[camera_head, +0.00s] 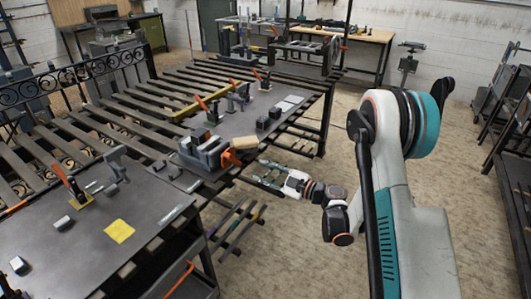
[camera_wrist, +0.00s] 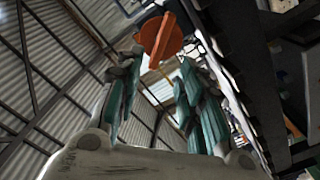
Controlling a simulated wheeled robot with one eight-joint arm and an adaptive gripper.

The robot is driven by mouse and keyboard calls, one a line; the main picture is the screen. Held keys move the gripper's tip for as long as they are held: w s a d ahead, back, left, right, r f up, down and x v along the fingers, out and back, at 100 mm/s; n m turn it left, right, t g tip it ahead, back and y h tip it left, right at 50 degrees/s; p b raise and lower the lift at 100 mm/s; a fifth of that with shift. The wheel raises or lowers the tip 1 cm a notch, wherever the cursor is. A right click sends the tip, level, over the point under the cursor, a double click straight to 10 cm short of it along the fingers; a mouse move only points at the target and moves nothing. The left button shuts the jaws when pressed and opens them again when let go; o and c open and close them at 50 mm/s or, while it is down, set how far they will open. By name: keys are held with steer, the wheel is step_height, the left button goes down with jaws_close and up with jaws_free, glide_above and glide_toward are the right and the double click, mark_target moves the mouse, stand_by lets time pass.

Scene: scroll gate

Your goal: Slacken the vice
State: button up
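The vice (camera_head: 203,152) is a grey block-like tool at the front edge of the dark slatted table. Its orange handle (camera_head: 230,158) sticks out on the side facing my arm. In the wrist view the orange handle (camera_wrist: 161,38) shows as a round disc with a raised bar, just beyond the fingertips. My gripper (camera_head: 261,172) is a short way right of the handle, at about table-edge height. In the wrist view my gripper (camera_wrist: 160,65) has its teal fingers apart with nothing held between them. The vice jaws are too small to tell how far apart they are.
A tan block (camera_head: 244,142) lies just behind the vice. Clamps with orange handles (camera_head: 207,106) stand on the dark plate. A yellow cloth (camera_head: 119,231) lies on the near-left bench. Bars on a lower rack (camera_head: 235,222) are below the table edge. Open floor (camera_head: 300,235) surrounds my arm.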

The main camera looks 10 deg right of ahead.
mark_target(236, 161)
steer(key=shift+m, duration=0.6)
steer(key=b+x, duration=0.3)
steer(key=x, duration=1)
steer(key=shift+w+a, duration=0.1)
steer(key=shift+a, duration=0.25)
jaws_close()
